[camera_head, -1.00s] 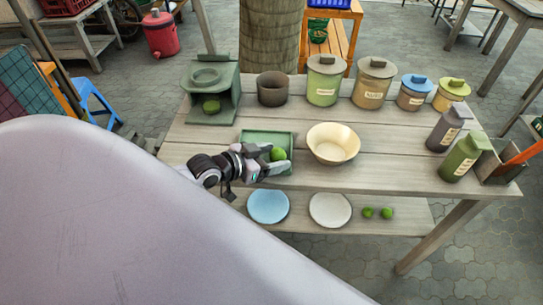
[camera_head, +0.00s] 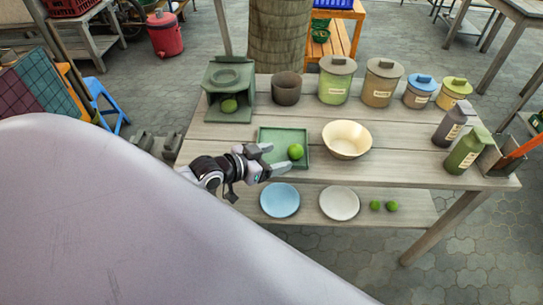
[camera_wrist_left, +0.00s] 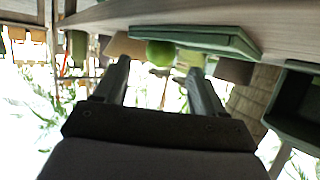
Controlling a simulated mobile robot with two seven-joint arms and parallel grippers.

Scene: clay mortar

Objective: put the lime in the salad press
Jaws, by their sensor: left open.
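A green lime (camera_head: 295,152) lies on the green rectangular tray (camera_head: 262,137) on the table. My left gripper (camera_head: 277,158) is open and empty at the tray's left front, its fingertips pointing toward the lime. In the left wrist view the lime (camera_wrist_left: 160,52) shows between and just beyond the two spread fingertips (camera_wrist_left: 159,67), against the tray (camera_wrist_left: 228,40). The green stand with a round ring on top, which looks like the salad press (camera_head: 217,75), is at the table's back left. My right gripper is not in view.
A cream bowl (camera_head: 347,139) stands right of the tray, a brown pot (camera_head: 287,88) beside the press. Several lidded jars (camera_head: 337,80) line the back; bottles (camera_head: 467,150) stand at right. Plates (camera_head: 280,201) and two limes (camera_head: 391,206) are on the lower shelf.

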